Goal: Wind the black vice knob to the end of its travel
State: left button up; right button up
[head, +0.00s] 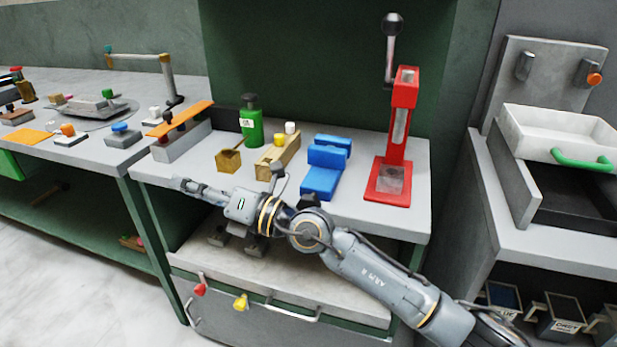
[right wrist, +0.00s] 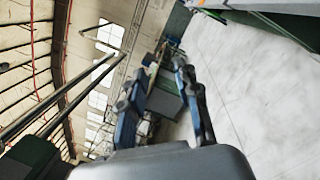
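The blue vice (head: 322,178) stands on the grey bench top, left of the red press. A dark rounded part (head: 308,202) shows at its front end, just above my right arm. It may be the black knob, but my arm is so close that I cannot tell. My right gripper (head: 182,184) points left over the front left edge of the bench, well away from the vice. In the right wrist view the fingers of my right gripper (right wrist: 166,64) stand apart with nothing between them. My left gripper is not in view.
The red press (head: 398,140) has an upright lever. A green bottle (head: 250,128), a brass cup (head: 229,160) and a wooden block (head: 270,158) stand left of the vice. A white drawer (head: 535,132) is at right. My right arm crosses the bench front.

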jog(key=w+d+n+g+h+p, duration=0.2)
jog(key=d+n+g+h+p, duration=0.1)
jog(key=n+h, duration=0.15)
jog(key=n+g+h+p, duration=0.2)
jog(key=n+h+p, duration=0.4)
jog(key=h, duration=0.4)
send_near(309, 196)
jog(key=p+x, duration=0.1)
jog(key=x, duration=0.9)
jog(key=shift+f+p, duration=0.2)
jog(key=shift+p, duration=0.2)
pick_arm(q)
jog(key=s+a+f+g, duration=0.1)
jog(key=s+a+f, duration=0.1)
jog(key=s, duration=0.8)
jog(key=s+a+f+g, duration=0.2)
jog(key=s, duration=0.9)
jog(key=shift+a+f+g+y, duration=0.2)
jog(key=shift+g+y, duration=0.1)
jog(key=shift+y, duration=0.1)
pick_arm(e)
grip_shut()
